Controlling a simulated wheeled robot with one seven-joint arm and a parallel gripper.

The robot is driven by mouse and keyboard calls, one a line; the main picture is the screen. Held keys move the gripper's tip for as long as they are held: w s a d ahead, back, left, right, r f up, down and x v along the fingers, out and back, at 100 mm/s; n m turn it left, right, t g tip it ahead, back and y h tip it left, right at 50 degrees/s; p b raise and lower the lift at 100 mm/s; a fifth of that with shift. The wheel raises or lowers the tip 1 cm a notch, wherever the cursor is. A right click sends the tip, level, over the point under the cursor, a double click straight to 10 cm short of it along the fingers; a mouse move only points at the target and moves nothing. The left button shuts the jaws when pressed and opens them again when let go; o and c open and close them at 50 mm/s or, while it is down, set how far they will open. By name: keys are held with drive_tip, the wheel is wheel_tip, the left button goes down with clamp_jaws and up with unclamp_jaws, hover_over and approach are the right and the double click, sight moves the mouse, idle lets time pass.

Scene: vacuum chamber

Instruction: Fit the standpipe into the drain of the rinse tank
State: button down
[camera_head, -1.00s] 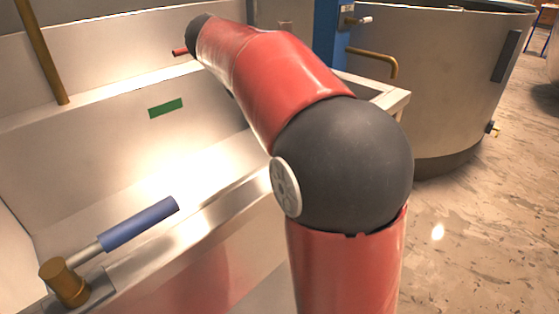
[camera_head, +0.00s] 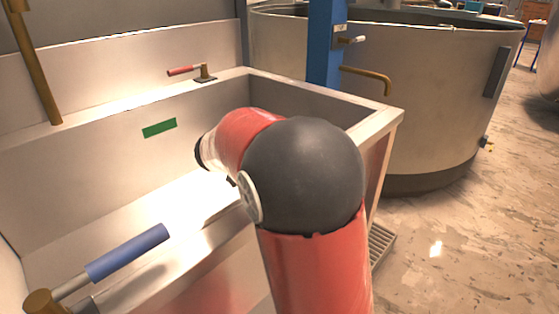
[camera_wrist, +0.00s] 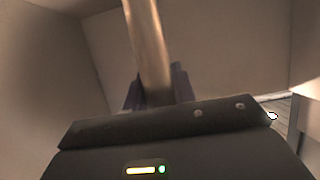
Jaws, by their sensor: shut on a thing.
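The rinse tank (camera_head: 88,170) is a pale metal trough with a green label on its back wall, filling the left and middle of the head view. In the wrist view, my gripper (camera_wrist: 155,92) is shut on the standpipe (camera_wrist: 148,45), a brownish metal tube running up out of the picture from between the fingers. Pale walls surround it there. In the head view my own arm reaches over the front rim, and its bulk hides the gripper and the standpipe. The drain shows in neither view.
A blue-handled lever (camera_head: 125,252) stands on the front rim, left of my arm. A red-handled lever (camera_head: 187,71) sits on the back ledge. A brass pipe (camera_head: 34,65) rises at the left. A blue post (camera_head: 326,45) and large round vat (camera_head: 435,100) stand beyond the tank.

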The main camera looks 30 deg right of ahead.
drive_tip(key=shift+s+a+f, duration=0.1)
drive_tip(key=shift+f, duration=1.8)
drive_tip(key=c, duration=1.2)
unclamp_jaws()
drive_tip(key=shift+o, duration=0.3)
drive_tip(key=shift+r, duration=0.15)
drive_tip(key=shift+r, duration=0.1)
drive_tip(key=shift+a+r, duration=0.15)
drive_tip(key=shift+a, duration=0.2)
drive_tip(key=v, duration=1.1)
drive_tip(key=shift+r, duration=0.1)
